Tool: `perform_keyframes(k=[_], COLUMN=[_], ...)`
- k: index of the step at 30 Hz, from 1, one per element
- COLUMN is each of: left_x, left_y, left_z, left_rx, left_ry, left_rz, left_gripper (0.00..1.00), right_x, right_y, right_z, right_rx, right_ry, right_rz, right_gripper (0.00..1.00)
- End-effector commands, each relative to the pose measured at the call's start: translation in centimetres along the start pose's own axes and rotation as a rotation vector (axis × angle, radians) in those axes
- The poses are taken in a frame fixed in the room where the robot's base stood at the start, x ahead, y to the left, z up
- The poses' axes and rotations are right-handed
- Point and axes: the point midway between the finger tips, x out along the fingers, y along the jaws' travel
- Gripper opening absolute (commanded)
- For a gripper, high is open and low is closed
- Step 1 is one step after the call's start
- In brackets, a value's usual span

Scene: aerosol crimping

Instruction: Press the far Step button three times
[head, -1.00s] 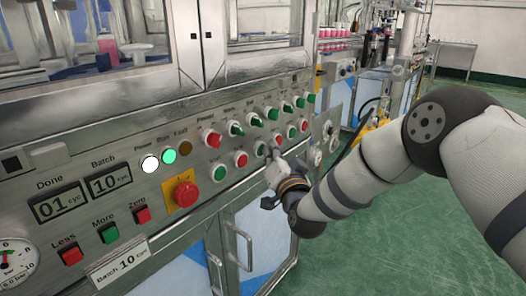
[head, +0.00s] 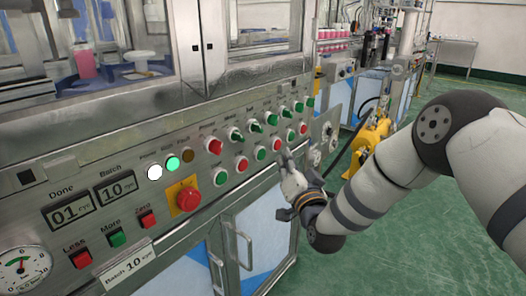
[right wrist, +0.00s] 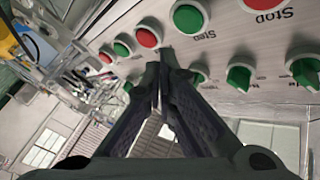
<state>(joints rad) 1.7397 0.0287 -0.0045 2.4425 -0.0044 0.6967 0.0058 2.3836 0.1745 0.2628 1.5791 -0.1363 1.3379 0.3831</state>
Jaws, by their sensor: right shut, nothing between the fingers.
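The sloped metal panel carries a lower row of alternating green and red push buttons. The farthest green button (head: 290,135) is probably the far Step button; it also shows in the right wrist view (right wrist: 123,47), its label too small to read. A nearer green button (right wrist: 188,17) has a readable Step label and also shows in the head view (head: 260,153). My right gripper (head: 284,155) is shut and empty, in front of the panel just below the row. In the right wrist view its fingertips (right wrist: 159,55) are near a red button (right wrist: 149,33); contact cannot be told. My left gripper is out of view.
Green selector knobs (head: 256,125) sit above the button row. A red emergency stop (head: 188,198) sits on a yellow plate at left. The Done display (head: 70,214) reads 01. Door handles (head: 244,250) stick out below. Open green floor lies right.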

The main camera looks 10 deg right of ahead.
Motion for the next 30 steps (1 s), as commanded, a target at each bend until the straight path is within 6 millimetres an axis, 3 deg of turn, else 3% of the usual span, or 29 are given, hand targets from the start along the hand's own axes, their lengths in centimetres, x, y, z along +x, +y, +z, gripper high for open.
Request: perform_keyframes(k=[9, 30], left_x=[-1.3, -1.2], left_y=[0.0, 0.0], left_z=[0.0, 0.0], left_rx=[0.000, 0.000], left_ry=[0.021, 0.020], left_rz=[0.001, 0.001], left_gripper=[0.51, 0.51], right_x=[-1.8, -1.8], right_y=[0.9, 1.0], right_z=[-1.0, -0.9], right_rx=[-0.001, 0.000], right_ry=[0.000, -0.001], right_rz=[0.000, 0.000], right_gripper=[0.00, 0.00])
